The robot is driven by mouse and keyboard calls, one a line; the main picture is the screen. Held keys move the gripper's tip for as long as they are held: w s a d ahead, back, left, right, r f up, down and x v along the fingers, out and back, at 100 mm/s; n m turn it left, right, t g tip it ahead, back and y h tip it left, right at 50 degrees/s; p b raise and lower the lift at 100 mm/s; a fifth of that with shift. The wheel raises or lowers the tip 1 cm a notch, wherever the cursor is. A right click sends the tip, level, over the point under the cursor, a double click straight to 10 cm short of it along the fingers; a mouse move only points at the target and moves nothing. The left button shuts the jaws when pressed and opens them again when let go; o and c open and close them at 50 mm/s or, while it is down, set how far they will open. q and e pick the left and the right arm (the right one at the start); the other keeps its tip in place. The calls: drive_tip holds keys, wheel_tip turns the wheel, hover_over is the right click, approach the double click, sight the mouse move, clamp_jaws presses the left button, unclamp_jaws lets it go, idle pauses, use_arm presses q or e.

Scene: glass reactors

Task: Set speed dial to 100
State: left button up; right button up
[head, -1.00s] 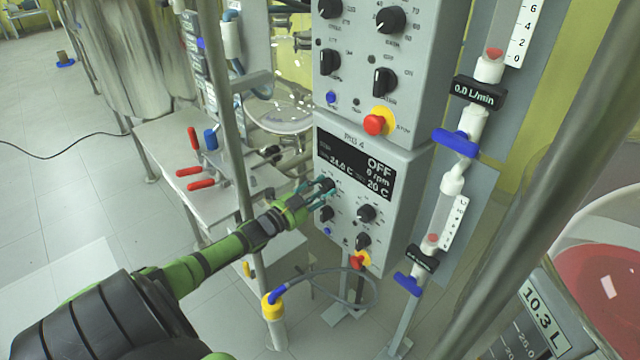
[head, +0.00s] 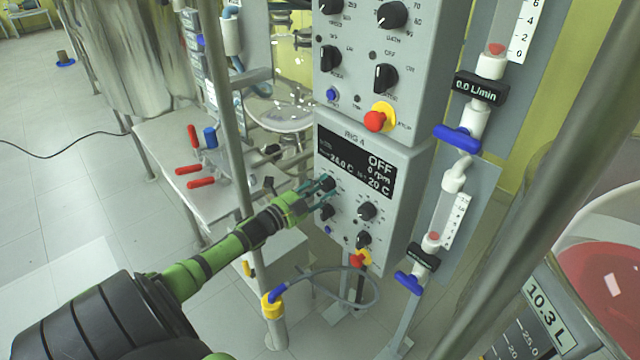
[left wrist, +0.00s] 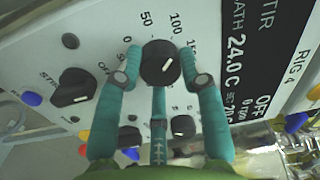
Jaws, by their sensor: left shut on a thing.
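The speed dial is a round black knob (left wrist: 160,63) at the upper left of the knob group on the RIG 4 control box (head: 402,160). In the left wrist view, printed numbers 0, 50, 100 and 150 run around it, and a white mark shows on its face. I cannot tell exactly which number the mark meets. My left gripper (head: 319,192) is shut on this dial, its teal fingers on both sides of it. The display (head: 357,165) reads OFF, 0 rpm, 24.0 C and 20 C. My right gripper is not in view.
Other knobs (head: 367,211) sit close beside and below the dial. A red stop button (head: 357,259) is lower on the box. A second control box (head: 440,50) is above. A metal post (head: 232,120) stands left of the box, near my arm.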

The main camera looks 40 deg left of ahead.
sight(333, 150)
use_arm(q)
drive_tip(key=shift+w+r, duration=0.1)
drive_tip(key=shift+r, duration=0.05)
drive_tip(key=o, duration=1.1)
drive_tip(key=shift+d, duration=0.1)
drive_tip(key=shift+o, duration=0.2)
wheel_tip(333, 150, up, 10)
drive_tip(key=shift+f, duration=0.1)
